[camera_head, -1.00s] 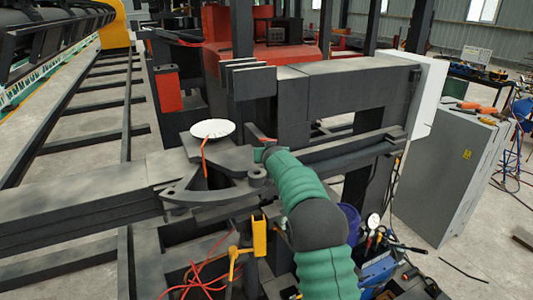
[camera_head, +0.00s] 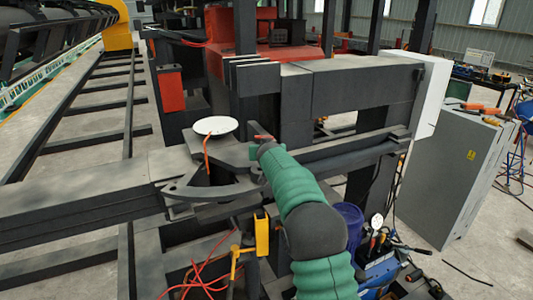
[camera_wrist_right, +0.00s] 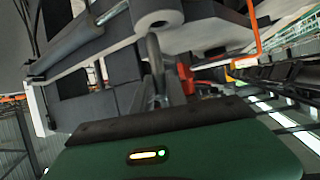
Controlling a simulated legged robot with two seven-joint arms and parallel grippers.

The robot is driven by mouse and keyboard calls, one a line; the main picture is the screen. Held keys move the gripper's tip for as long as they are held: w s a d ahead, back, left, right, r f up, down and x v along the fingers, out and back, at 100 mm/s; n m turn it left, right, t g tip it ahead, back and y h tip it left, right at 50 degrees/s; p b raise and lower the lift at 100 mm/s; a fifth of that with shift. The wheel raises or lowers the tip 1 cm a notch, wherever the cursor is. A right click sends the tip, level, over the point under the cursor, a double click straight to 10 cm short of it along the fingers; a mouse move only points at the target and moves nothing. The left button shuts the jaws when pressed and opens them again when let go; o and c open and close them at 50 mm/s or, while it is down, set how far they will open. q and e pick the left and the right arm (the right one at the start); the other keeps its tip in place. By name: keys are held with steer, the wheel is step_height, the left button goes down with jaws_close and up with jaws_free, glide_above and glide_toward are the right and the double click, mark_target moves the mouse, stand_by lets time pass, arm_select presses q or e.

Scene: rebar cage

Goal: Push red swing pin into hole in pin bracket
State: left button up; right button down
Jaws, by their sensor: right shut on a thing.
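The red end of the swing pin (camera_head: 262,137) shows just above my right gripper (camera_head: 256,150) in the head view. My right gripper is shut on the pin; its fingers are mostly hidden behind my green arm. In the right wrist view a grey rod (camera_wrist_right: 155,55), seemingly the pin's shaft, stands upright just below a round grey boss with a hole (camera_wrist_right: 157,18), seemingly part of the pin bracket. I cannot tell whether the rod's tip is inside the hole. In the head view this boss is hidden behind my arm. My left gripper is not in view.
A curved grey plate (camera_head: 212,190) and a white disc (camera_head: 215,126) with a bent orange rod (camera_head: 207,160) lie left of the gripper. A long grey beam (camera_head: 340,150) runs to the right. A yellow clamp (camera_head: 262,233) and red cables (camera_head: 200,280) are below.

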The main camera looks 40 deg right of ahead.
steer(key=a, duration=0.1)
steer(key=a+b, duration=0.1)
steer(key=shift+w+a+r, duration=0.1)
steer(key=shift+a+r, duration=0.25)
steer(key=shift+r, duration=0.05)
steer(key=shift+a+f+b, duration=0.15)
steer(key=shift+f+b, duration=0.05)
steer(key=shift+b, duration=0.6)
steer(key=shift+w+a+r, duration=0.1)
steer(key=shift+a+r, duration=0.05)
steer(key=shift+a, duration=0.15)
steer(key=shift+d+p, duration=0.8)
steer(key=shift+p, duration=0.1)
steer(key=shift+d+r+p, duration=0.15)
steer(key=shift+d+p, duration=0.05)
steer(key=shift+p, duration=0.5)
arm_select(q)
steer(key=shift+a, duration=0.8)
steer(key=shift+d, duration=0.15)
arm_select(e)
steer(key=shift+d+f, duration=0.2)
